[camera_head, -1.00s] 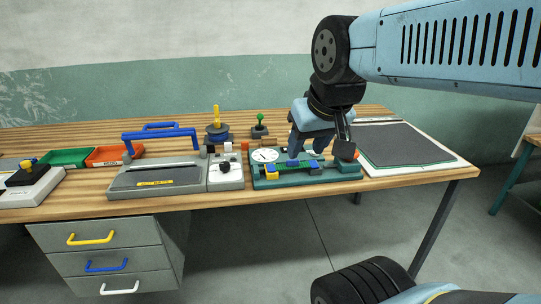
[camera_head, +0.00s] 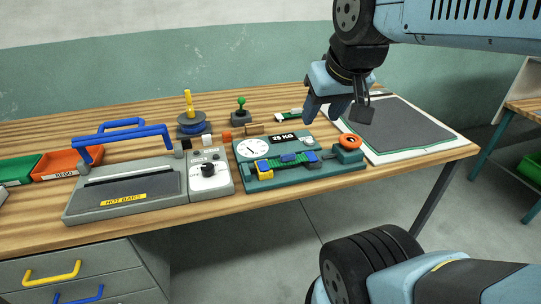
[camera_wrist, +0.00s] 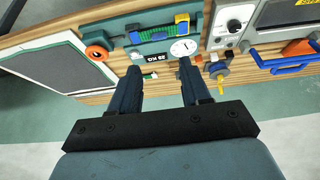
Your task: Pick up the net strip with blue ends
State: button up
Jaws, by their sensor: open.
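The net strip with blue ends (camera_head: 290,161) is green in the middle and lies across the teal tester (camera_head: 262,182), below its dial and 25 KG plate. A yellow block sits by its left end. It also shows in the wrist view (camera_wrist: 162,33), beyond my fingers. My gripper (camera_head: 338,112) is open and empty, raised above and behind the tester's right part. In the wrist view my gripper's fingers (camera_wrist: 157,68) are spread apart, and neither touches the strip.
An orange knob (camera_head: 348,142) stands at the tester's right end. The hot-bar sealer (camera_head: 128,196) with a blue handle is to the left. A blue spool (camera_head: 193,124) with a yellow post stands behind. A dark sheet on a white board (camera_head: 405,125) lies to the right.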

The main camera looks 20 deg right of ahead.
jog(key=n+g+h, duration=0.6)
jog(key=n+h, duration=0.7)
jog(key=n, duration=0.5)
send_near(290, 154)
jog(key=shift+h, duration=0.3)
jog(key=x, duration=0.5)
jog(key=shift+s+d+f, duration=0.15)
jog(key=shift+s+f, duration=0.1)
jog(key=shift+f, duration=0.1)
jog(key=shift+w+x, duration=0.15)
jog(key=shift+x, duration=1.15)
jog(key=shift+w+x, duration=0.15)
jog(key=shift+x, duration=1.15)
grip_shut()
